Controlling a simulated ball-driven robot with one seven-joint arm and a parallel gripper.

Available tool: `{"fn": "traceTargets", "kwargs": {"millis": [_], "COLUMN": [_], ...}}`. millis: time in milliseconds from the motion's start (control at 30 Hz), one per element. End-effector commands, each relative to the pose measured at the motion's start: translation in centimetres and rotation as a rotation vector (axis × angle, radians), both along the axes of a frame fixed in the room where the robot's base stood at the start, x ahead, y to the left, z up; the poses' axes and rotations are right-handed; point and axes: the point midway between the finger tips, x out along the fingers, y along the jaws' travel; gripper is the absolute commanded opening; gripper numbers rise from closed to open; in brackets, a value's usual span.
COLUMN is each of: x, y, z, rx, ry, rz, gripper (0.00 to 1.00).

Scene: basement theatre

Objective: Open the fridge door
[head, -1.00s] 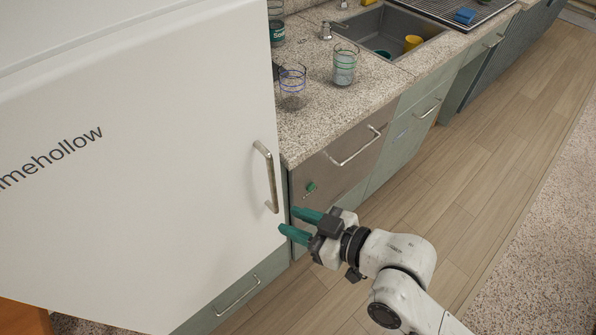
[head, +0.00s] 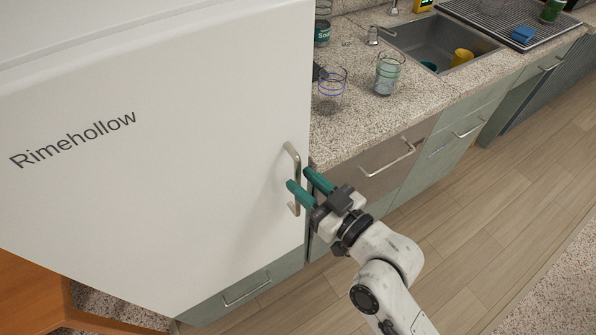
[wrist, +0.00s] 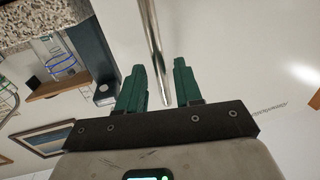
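The fridge door (head: 190,130) is a large white panel on the left in the head view, with "Rimehollow" written on it. It appears shut. Its metal bar handle (head: 291,152) stands upright near the right edge. My gripper (head: 299,179) is at the lower half of the handle, its teal fingers spread apart, one on each side of the bar. Whether either finger touches the bar I cannot tell. The fingers hide part of the handle.
Right of the fridge is a speckled counter (head: 345,130) with glasses (head: 387,73) and a sink (head: 430,45). Drawers with bar handles (head: 388,158) lie below it, close to my gripper. The wooden floor (head: 480,215) at right is clear. An orange-brown wooden piece (head: 30,295) stands at lower left.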

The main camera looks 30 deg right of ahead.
Motion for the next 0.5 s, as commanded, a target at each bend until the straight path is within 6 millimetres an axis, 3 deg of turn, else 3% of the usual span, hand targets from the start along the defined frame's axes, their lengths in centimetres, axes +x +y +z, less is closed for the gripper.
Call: {"fn": "traceTargets", "kwargs": {"millis": [200, 500], "x": [2.1, 2.4], "y": [0.4, 0.5], "z": [0.1, -0.1], "rx": [0.0, 0.0], "ry": [-0.001, 0.001], "rz": [-0.001, 0.0], "gripper": [0.35, 0.35]}}
